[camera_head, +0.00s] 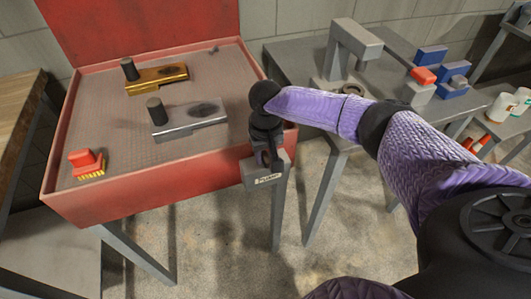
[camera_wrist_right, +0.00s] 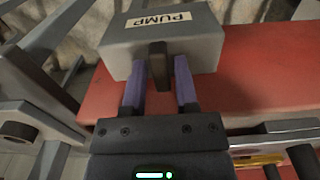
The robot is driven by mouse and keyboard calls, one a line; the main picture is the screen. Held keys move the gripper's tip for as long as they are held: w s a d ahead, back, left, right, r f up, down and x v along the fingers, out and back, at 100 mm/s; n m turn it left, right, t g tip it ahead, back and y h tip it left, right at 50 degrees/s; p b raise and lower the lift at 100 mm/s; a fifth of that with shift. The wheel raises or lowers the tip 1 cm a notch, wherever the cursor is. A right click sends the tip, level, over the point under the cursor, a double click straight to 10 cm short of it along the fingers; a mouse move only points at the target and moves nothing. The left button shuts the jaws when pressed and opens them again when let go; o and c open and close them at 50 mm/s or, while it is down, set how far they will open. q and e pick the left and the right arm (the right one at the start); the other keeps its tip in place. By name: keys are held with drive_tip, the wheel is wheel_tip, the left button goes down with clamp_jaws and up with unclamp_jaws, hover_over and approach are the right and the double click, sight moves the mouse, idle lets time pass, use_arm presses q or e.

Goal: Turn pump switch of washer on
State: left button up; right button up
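The washer is a red tub (camera_head: 150,198) on grey legs with its red lid (camera_head: 150,25) raised. The pump switch is a grey box (camera_head: 264,180) on the tub's front right corner; in the right wrist view its box (camera_wrist_right: 120,45) carries a PUMP label. A dark lever (camera_wrist_right: 159,66) sticks out of it. My right gripper (camera_head: 268,158) is at the box. In the wrist view its two purple fingers (camera_wrist_right: 159,78) stand one on each side of the lever, with a narrow gap showing. My left gripper is out of view.
In the tub lie a gold part (camera_head: 160,80), a silver part (camera_head: 190,120) and a red brush (camera_head: 86,163). A grey bench (camera_head: 290,58) with a press and blue and red blocks stands to the right. A wooden-topped bench (camera_head: 20,105) is at the left.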

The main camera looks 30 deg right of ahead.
clamp_jaws()
drive_tip(key=shift+r, duration=0.1)
drive_tip(key=n+p, duration=0.2)
drive_tip(key=shift+r+p, duration=0.15)
drive_tip(key=shift+p, duration=0.15)
drive_tip(key=shift+n+p, duration=0.5)
drive_tip(key=shift+n, duration=0.3)
drive_tip(key=n, duration=0.4)
drive_tip(key=shift+d+n+p, duration=0.15)
drive_tip(key=shift+n+p, duration=0.15)
drive_tip(key=shift+p, duration=0.1)
drive_tip(key=n, duration=0.5)
drive_tip(key=shift+w+f, duration=0.1)
drive_tip(key=shift+f, duration=0.1)
drive_tip(key=shift+n, duration=0.4)
